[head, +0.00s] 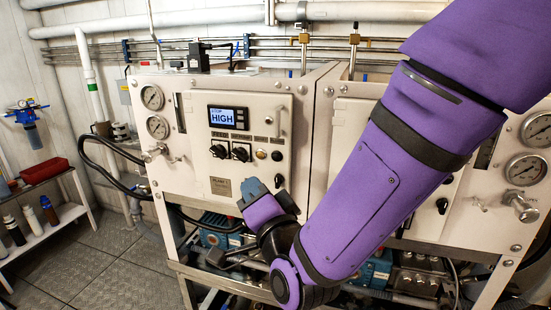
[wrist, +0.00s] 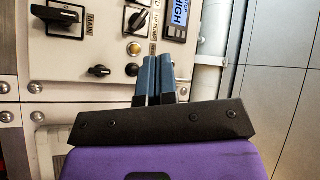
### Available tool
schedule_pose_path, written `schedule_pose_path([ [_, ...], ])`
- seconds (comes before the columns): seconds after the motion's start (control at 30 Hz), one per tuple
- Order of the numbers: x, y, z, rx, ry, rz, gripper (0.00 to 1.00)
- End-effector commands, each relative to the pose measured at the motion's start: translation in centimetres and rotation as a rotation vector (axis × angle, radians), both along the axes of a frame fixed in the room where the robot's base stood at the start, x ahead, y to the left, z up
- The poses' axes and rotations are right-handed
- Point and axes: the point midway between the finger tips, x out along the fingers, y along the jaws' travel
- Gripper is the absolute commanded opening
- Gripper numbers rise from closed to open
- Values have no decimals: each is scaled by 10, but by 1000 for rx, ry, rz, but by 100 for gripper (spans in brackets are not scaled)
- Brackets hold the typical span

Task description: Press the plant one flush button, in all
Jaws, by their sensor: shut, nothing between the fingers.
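The plant one panel (head: 206,110) is a pale cabinet front with a lit display (head: 229,117) reading "HIGH". Below the display are two black rotary knobs, a round amber-white piece (head: 261,154) and a small dark round button (head: 277,156). The labels above these two are too small to read, so I cannot tell which is flush. In the wrist view the amber piece (wrist: 134,48) and dark button (wrist: 133,69) lie just left of my fingers. My gripper (wrist: 160,60) is shut and empty, its blue fingertips together. In the head view my gripper (head: 254,187) is below the knobs; contact cannot be told.
A black knob (head: 279,181) sits below the dark button. A large MAIN switch (wrist: 60,15) shows in the wrist view. Gauges (head: 152,97) and a valve are at the panel's left. My arm covers much of the right-hand cabinet. Floor (head: 75,265) is clear at left.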

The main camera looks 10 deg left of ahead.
Motion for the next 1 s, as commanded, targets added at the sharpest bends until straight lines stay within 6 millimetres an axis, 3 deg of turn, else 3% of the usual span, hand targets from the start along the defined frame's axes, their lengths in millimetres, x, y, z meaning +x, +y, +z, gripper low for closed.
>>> schedule_pose_path([
  [0.27, 16, -1, 0, 0, 0, -2, 0],
  [0.7, 70, -6, 0, -1, 0, -3, 0],
  [1.0, 87, -7, 0, -1, 0, -2, 0],
])
